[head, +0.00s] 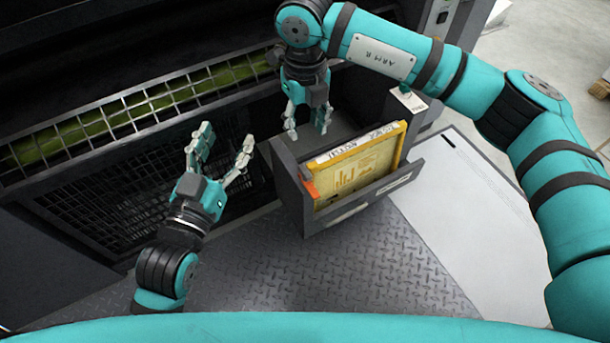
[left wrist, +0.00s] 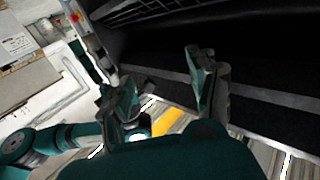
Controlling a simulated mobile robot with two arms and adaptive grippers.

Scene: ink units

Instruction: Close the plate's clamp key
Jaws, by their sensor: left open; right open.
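The yellow plate (head: 362,168) stands tilted in a grey open-topped holder (head: 365,203) that juts from the machine. An orange tab (head: 309,187) is at the holder's left end, beside the plate; it may be the clamp key, but its exact position is too small to tell. My left gripper (head: 227,143) is open and empty, left of the holder and apart from it. My right gripper (head: 307,128) is open and empty, above and behind the holder's left end. In the left wrist view, part of a yellow surface (left wrist: 184,122) shows behind my gripper.
The dark machine has a barred rail (head: 130,110) with green behind it and a mesh panel (head: 120,190) below. A small knob (head: 405,88) with a label stands behind the holder's right end. Patterned metal floor (head: 370,260) is clear in front; a white panel (head: 480,230) lies right.

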